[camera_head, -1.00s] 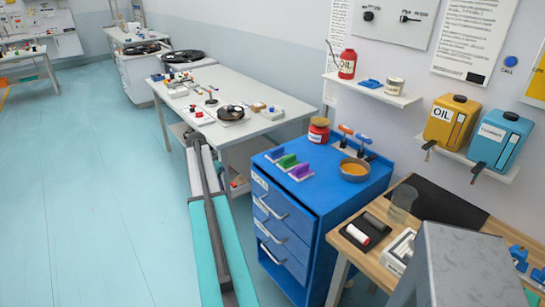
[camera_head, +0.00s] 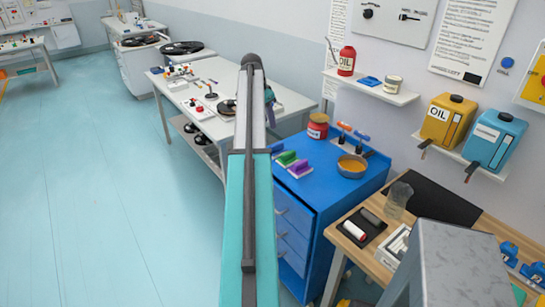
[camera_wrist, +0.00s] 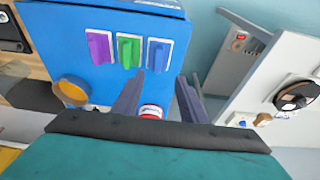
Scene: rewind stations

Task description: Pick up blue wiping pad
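The blue wiping pad (camera_head: 277,149) stands on a white base on the blue cabinet top (camera_head: 325,192). It is at the left end of a row with a green pad (camera_head: 287,158) and a purple pad (camera_head: 299,168). In the wrist view the blue pad (camera_wrist: 159,54) is at the right end of the row, clear of my fingers. My gripper (camera_wrist: 158,85) is open and empty, its two fingers apart, with the blue pad beyond the fingertips. In the head view my arm largely hides the gripper.
A red jar (camera_head: 318,126), two upright-handled tools (camera_head: 343,130) and a round amber dish (camera_head: 352,167) share the cabinet top. A wall shelf (camera_head: 373,92) is above. A white table (camera_head: 185,98) stands behind my arm, a wooden bench (camera_head: 345,243) at the right. The left floor is clear.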

